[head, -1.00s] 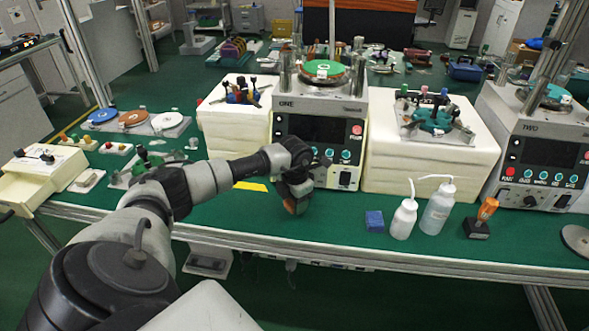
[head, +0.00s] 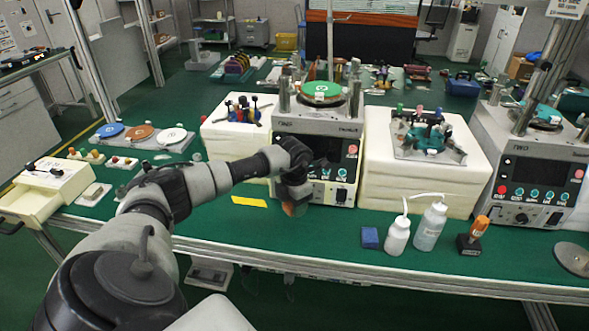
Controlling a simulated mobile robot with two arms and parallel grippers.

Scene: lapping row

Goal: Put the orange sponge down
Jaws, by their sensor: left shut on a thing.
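The orange sponge (head: 294,208) shows as a small orange patch under my left gripper (head: 293,194). The gripper points down and is shut on it, just in front of the left lapping machine (head: 322,150). The gripper hides most of the sponge. I cannot tell whether the sponge touches the green bench top (head: 300,235). My right gripper is out of view.
A blue sponge (head: 370,237), two white bottles (head: 398,236) and an orange-handled tool (head: 472,238) stand to the right. A yellow strip (head: 249,201) lies to the left. White blocks (head: 425,170) flank the machine. The bench front is clear.

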